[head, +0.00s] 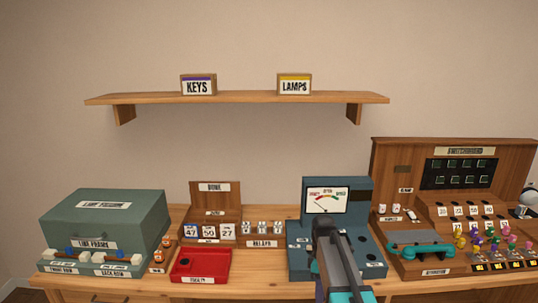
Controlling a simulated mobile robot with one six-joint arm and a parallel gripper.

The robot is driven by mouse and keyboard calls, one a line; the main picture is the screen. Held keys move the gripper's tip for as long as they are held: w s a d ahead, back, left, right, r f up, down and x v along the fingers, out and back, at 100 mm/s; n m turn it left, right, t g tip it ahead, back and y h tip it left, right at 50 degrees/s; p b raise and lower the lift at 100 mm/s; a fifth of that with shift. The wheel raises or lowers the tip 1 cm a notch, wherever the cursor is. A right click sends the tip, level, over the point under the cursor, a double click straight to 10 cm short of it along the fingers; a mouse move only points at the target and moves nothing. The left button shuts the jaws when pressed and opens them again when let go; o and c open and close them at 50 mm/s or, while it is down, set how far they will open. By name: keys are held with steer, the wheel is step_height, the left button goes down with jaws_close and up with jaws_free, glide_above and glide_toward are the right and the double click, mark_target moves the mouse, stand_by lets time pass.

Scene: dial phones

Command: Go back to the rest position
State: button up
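My gripper (327,232) reaches up from the bottom edge of the head view, right of centre. It is dark grey with teal parts lower down. It overlaps the front of a blue-grey meter box (362,210) with a dial, and hides part of its panel. I cannot tell whether the gripper touches the box. Its fingertips are seen from behind and are too small to show whether they are open or shut. No held object shows.
A wooden bench (265,285) carries a green-grey case (105,215), a red tray (200,267), a wooden rack (215,198) and, on the right, a switchboard (400,160) with a teal handset (420,250) and several colored plugs. A wall shelf (240,97) holds "KEYS" and "LAMPS" boxes.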

steer(key=s+f+m+g, duration=0.2)
steer(key=s+f+m, duration=1.1)
steer(key=s+f, duration=2.1)
steer(key=s, duration=0.2)
steer(key=shift+s+f+m+g, duration=0.3)
steer(key=shift+f, duration=0.1)
